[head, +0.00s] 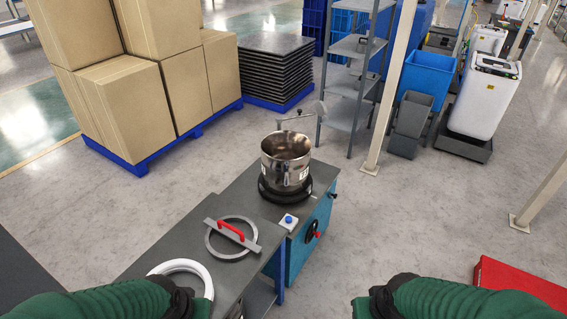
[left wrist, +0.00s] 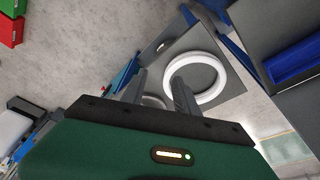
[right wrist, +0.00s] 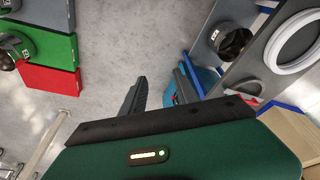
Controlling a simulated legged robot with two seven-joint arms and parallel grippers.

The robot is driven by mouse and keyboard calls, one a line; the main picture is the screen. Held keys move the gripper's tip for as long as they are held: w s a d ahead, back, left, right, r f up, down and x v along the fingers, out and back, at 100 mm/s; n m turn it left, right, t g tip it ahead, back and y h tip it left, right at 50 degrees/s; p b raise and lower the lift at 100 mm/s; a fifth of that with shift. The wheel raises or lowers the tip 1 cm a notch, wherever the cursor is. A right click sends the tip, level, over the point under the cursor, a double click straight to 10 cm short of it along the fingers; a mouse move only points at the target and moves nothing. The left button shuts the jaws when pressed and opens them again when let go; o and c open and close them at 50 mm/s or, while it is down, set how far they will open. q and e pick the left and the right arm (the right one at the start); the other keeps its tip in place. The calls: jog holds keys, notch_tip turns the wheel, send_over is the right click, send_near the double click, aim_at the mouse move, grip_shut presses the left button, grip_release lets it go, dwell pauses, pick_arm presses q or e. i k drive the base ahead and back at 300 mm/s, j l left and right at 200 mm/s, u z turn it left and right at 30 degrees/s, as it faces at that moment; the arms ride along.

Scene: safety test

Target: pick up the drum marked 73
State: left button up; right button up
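In the head view an open-topped metal drum (head: 286,165) stands upright on a black round base on the grey bench; its small white labels are too small to read. In the right wrist view an open drum with a white label (right wrist: 232,40) stands on the grey bench, and another labelled drum (right wrist: 14,48) stands at the left edge by a green block. I cannot read 73 on any of them. My left gripper (left wrist: 160,88) is open and empty, with the bench and a white ring beyond it. My right gripper (right wrist: 160,86) is open and empty above the floor.
On the bench (head: 232,198) lie a grey ring with a red-handled bar (head: 231,237) and a white ring (head: 185,268). A blue-white button box (head: 288,222) sits at its edge. A red block (head: 522,284) is at lower right. Boxes stand on a blue pallet (head: 165,140).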

aim_at(286, 154)
jog(key=i+l+u, duration=0.1)
jog(key=i+l, duration=0.35)
jog(key=l, duration=0.15)
jog(key=i+l+u, duration=0.25)
jog(key=i+l, duration=0.2)
jog(key=l, duration=0.2)
jog(key=i+l, duration=0.2)
jog(key=i+l+u, duration=0.15)
jog(key=l, duration=0.3)
jog(key=i+l+u, duration=0.1)
jog(key=i+l, duration=0.15)
jog(key=l, duration=0.15)
jog(key=i+l, duration=0.15)
jog(key=l, duration=0.2)
jog(key=i+l+u, duration=0.15)
jog(key=i+l, duration=0.3)
jog(key=i+l+u, duration=0.15)
jog(key=i+l, duration=0.3)
jog(key=l, duration=0.15)
